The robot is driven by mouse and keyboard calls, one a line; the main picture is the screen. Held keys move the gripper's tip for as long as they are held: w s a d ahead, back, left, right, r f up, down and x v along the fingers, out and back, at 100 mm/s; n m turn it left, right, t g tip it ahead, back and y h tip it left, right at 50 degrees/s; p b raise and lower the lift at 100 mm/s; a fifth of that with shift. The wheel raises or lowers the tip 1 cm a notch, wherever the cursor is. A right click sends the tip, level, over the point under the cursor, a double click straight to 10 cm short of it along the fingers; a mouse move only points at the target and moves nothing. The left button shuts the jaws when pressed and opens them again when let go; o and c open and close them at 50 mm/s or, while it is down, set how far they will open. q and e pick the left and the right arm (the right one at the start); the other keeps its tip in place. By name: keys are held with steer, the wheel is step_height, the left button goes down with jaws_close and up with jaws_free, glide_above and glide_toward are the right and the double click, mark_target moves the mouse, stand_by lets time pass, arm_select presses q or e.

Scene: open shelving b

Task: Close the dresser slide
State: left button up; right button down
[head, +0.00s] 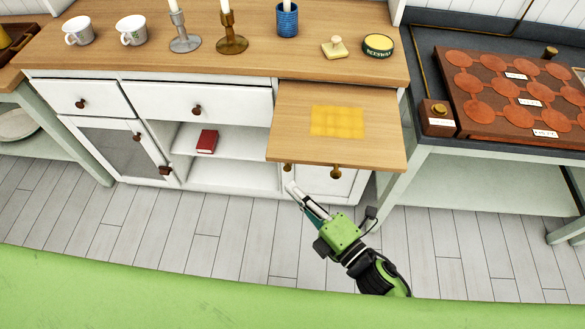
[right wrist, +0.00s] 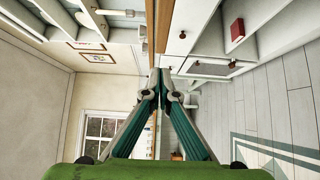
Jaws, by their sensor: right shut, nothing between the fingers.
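The dresser slide (head: 395,150) is a flat wooden board pulled out from under the top of the white dresser. A yellow checked cloth (head: 337,121) lies on it. Two brown knobs (head: 336,173) show at its front edge. My right gripper (head: 291,187) is shut and empty, just in front of and below the slide's front edge, near the left knob (head: 288,167). I cannot tell whether it touches. In the right wrist view, the closed fingertips (right wrist: 160,74) point along a wooden edge (right wrist: 162,25), which may be the slide or the top. My left gripper is not in view.
The dresser top (head: 110,55) holds mugs, candlesticks, a blue cup (head: 287,20), a butter-coloured block and a round tin (head: 378,45). A red book (head: 207,141) lies on the open shelf. A table with a game board (head: 510,95) stands right. The floor in front is clear.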

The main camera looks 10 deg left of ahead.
mark_target(282, 161)
steer(key=shift+w+a+p, duration=0.15)
steer(key=shift+w+a, duration=0.05)
steer(key=shift+w, duration=0.7)
steer(key=shift+w+a+p, duration=0.1)
steer(key=shift+w+a, duration=0.15)
steer(key=shift+w, duration=0.6)
steer(key=shift+w+a+p, duration=0.15)
steer(key=shift+w+a, duration=0.05)
steer(key=shift+w, duration=0.7)
